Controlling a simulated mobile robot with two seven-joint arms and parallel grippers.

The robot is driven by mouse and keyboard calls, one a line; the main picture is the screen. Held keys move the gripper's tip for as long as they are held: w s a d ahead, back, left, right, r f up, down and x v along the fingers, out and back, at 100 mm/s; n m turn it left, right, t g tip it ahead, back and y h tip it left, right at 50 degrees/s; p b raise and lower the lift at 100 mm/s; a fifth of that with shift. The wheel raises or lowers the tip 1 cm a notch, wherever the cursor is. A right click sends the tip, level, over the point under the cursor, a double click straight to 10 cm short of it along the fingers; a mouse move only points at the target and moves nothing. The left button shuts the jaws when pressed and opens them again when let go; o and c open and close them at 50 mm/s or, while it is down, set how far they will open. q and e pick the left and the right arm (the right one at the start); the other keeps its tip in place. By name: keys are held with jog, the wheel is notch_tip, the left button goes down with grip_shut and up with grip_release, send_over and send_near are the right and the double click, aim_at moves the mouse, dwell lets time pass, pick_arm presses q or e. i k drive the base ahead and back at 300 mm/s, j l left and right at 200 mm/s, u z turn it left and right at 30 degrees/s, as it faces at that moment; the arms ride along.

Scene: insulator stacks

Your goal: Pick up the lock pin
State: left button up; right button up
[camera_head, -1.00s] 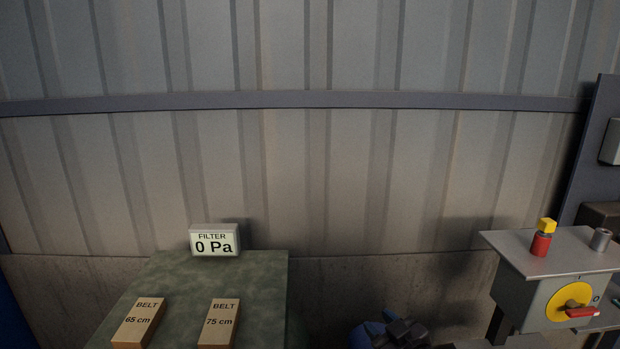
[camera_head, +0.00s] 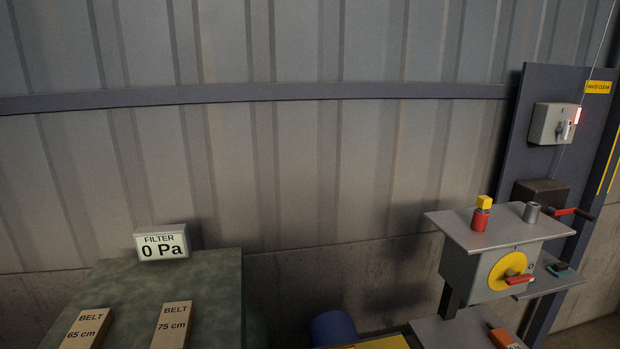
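A small red cylinder with a yellow block on top (camera_head: 481,217) stands upright on the grey shelf (camera_head: 460,231) at the right. A short grey metal cylinder (camera_head: 531,212) stands beside it. I cannot tell for certain which of these, if either, is the lock pin. Below the shelf top is a grey switch box with a yellow disc (camera_head: 497,275) and a red handle (camera_head: 519,279). Neither of my grippers is in view.
A green table (camera_head: 215,275) at the lower left holds a filter display (camera_head: 162,244) reading 0 Pa and two belt boxes (camera_head: 88,329) (camera_head: 173,326). A dark panel (camera_head: 535,110) with a grey box (camera_head: 552,124) stands at the right. A blue rounded object (camera_head: 333,327) sits low between.

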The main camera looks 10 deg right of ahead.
aim_at(483, 203)
jog(key=z, duration=1.25)
jog(key=i+l, duration=0.1)
jog(key=l, duration=0.5)
jog(key=l+u, duration=0.1)
jog(key=l, duration=0.55)
jog(key=i, duration=0.05)
